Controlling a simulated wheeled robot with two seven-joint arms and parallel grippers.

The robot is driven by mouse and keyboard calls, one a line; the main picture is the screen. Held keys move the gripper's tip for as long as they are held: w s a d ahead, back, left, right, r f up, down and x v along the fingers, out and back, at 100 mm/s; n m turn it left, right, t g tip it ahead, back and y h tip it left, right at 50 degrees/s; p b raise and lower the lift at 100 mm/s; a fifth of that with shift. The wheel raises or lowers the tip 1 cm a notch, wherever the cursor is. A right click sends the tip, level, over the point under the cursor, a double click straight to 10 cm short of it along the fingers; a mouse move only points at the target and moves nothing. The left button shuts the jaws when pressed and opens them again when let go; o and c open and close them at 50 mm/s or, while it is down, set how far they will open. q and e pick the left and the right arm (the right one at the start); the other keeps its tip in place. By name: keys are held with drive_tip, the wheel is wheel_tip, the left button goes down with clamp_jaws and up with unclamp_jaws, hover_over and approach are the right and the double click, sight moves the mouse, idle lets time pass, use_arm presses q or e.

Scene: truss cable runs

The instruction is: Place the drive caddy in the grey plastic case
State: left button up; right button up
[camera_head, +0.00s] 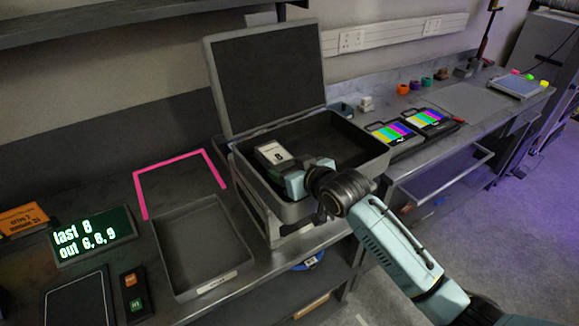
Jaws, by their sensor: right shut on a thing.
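The grey plastic case (377,153) stands open on the bench at the middle, its dark-lined lid (266,75) raised at the back. The drive caddy (273,153), a small pale block with a label marked 8, is inside the case's opening near its left wall. My right gripper (291,177) reaches into the case from the front right and is shut on the caddy. Its fingertips are partly hidden, and I cannot tell whether the caddy touches the case floor. My left gripper is not in view.
Left of the case lie an empty grey tray (205,243), a pink outline (179,156) and a display (93,236) reading "last 8, out 6,8,9". Two devices with coloured bars (390,133) lie right of the case. A shelf (130,12) overhangs the bench at upper left.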

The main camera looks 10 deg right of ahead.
drive_tip(key=shift+f, duration=0.15)
drive_tip(key=o, duration=1.2)
drive_tip(key=shift+f, duration=0.2)
drive_tip(key=shift+r, duration=0.25)
drive_tip(key=v, duration=0.8)
drive_tip(key=r+v, duration=0.1)
drive_tip(key=v, duration=0.3)
drive_tip(key=shift+a+r+p, duration=0.1)
drive_tip(key=shift+p, duration=0.2)
